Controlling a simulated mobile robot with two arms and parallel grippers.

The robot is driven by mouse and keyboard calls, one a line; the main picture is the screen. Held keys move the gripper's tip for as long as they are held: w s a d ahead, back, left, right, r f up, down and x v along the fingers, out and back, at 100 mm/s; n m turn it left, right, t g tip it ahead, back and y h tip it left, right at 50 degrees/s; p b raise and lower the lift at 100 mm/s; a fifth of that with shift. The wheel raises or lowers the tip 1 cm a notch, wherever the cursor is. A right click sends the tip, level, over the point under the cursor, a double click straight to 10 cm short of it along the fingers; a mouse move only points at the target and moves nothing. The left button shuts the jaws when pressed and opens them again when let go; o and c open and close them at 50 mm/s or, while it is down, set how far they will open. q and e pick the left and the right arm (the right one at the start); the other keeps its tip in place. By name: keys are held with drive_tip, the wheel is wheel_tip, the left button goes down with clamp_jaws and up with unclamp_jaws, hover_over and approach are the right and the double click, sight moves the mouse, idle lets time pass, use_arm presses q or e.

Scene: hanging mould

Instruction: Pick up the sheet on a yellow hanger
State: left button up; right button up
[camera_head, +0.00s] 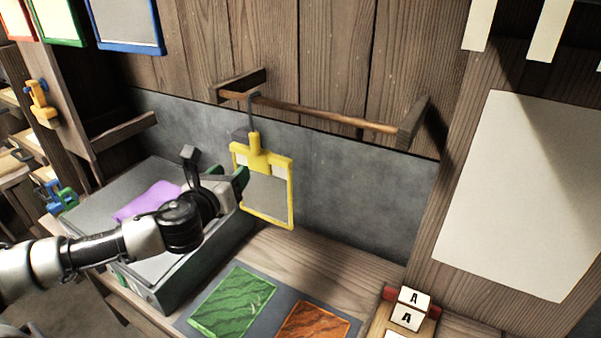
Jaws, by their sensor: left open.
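A yellow hanger (256,157) with a yellow-framed grey sheet (266,194) hangs by a dark hook from the wooden rod (330,114). My left gripper (238,174) is at the left edge of the yellow frame, with its dark and green fingers open. I cannot tell whether a finger touches the frame. Part of the frame's left side is hidden behind the gripper. My right gripper is not in view.
A grey box (190,262) with a purple sheet (148,200) on top stands below my left arm. A green patterned sheet (232,302) and an orange one (313,322) lie in front. Blocks marked A (408,317) stand at right. Wooden brackets hold the rod against the wall.

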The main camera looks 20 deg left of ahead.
sight(252, 140)
use_arm(q)
drive_tip(key=w+r, duration=0.1)
drive_tip(key=w+r+m+p, duration=0.1)
drive_tip(key=w+d+r+m, duration=0.1)
drive_tip(key=shift+r+t+h+p, duration=0.2)
drive_tip(key=shift+t+h+p, duration=0.1)
drive_tip(key=w, duration=0.2)
drive_tip(key=w+p, duration=0.1)
drive_tip(key=shift+a+f, duration=0.15)
drive_tip(key=shift+f, duration=0.1)
drive_tip(key=shift+w+r, duration=0.15)
drive_tip(key=shift+w, duration=0.15)
drive_tip(key=shift+w+r+p, duration=0.35)
drive_tip(key=shift+w+p, duration=0.25)
drive_tip(key=shift+w+r+p, duration=0.3)
drive_tip(key=shift+w+p, duration=0.25)
drive_tip(key=shift+p, duration=0.05)
drive_tip(key=shift+w+f, duration=0.25)
drive_tip(key=shift+w, duration=0.7)
drive_tip(key=shift+w+f, duration=0.15)
drive_tip(key=shift+w, duration=0.1)
drive_tip(key=shift+s, duration=0.15)
drive_tip(key=c, duration=0.3)
clamp_jaws()
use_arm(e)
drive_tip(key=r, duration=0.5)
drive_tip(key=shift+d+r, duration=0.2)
